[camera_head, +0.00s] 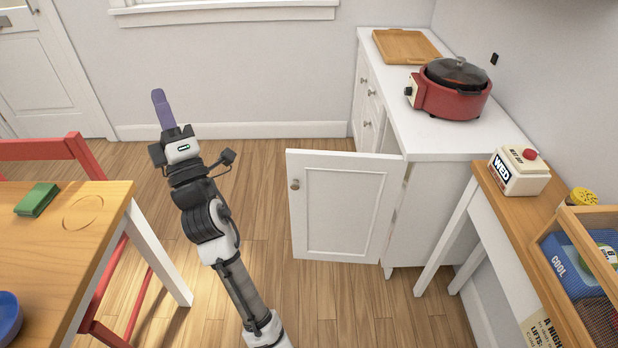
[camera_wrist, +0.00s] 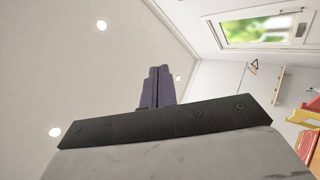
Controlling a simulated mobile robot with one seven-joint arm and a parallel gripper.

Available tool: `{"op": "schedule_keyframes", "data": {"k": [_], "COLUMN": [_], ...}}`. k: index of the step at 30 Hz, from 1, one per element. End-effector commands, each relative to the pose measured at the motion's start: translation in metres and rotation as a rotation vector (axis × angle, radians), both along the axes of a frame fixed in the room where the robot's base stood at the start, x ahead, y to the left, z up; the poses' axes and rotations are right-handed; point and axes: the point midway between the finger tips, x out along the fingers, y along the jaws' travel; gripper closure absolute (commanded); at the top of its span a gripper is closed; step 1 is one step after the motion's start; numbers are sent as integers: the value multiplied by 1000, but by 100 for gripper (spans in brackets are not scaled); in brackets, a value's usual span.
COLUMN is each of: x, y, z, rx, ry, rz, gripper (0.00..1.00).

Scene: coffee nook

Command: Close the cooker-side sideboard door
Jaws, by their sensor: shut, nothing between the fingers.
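The sideboard door (camera_head: 343,207) is a white panel with a small round knob (camera_head: 295,185) near its upper left edge. It stands open, swung out to the left from the near end of the white sideboard (camera_head: 440,147). A red cooker (camera_head: 452,95) with a dark lid stands on the sideboard top. My gripper (camera_head: 160,98) is up and to the left of the door, well apart from it, with its purple fingers pointing up. In the wrist view the fingers (camera_wrist: 157,88) are together with nothing between them, against the ceiling.
A wooden table (camera_head: 110,200) with a green block (camera_head: 37,199) and a red chair (camera_head: 75,150) stand at left. A side table (camera_head: 530,225) with a cream box (camera_head: 519,173) and a wooden crate (camera_head: 590,215) is at right. Floor left of the door is clear apart from my arm.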

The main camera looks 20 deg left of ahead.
Motion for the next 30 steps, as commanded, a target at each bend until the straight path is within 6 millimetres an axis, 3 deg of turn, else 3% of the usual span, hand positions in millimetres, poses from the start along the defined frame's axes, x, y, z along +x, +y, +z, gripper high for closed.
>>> {"op": "schedule_keyframes", "data": {"k": [1,3,5,6,9,13,15,18,23,30], "x": [36,78,108,124,151,164,165,166,177,219], "y": [-3,-15,-31,-44,-82,-127,-143,-155,-156,-148], "z": [-53,-119,-178,-216,-304,-386,-412,-431,-433,-432], "rx": [-157,-396,-619,-773,-1142,-1523,-1658,-1763,-1790,-1783], "ry": [0,-24,-48,-67,-123,-200,-235,-264,-276,-273], "rz": [-181,-422,-603,-709,-910,-1046,-1079,-1099,-1107,-1107], "gripper": [100,100,100,100,100,100,100,100,100,100]}}
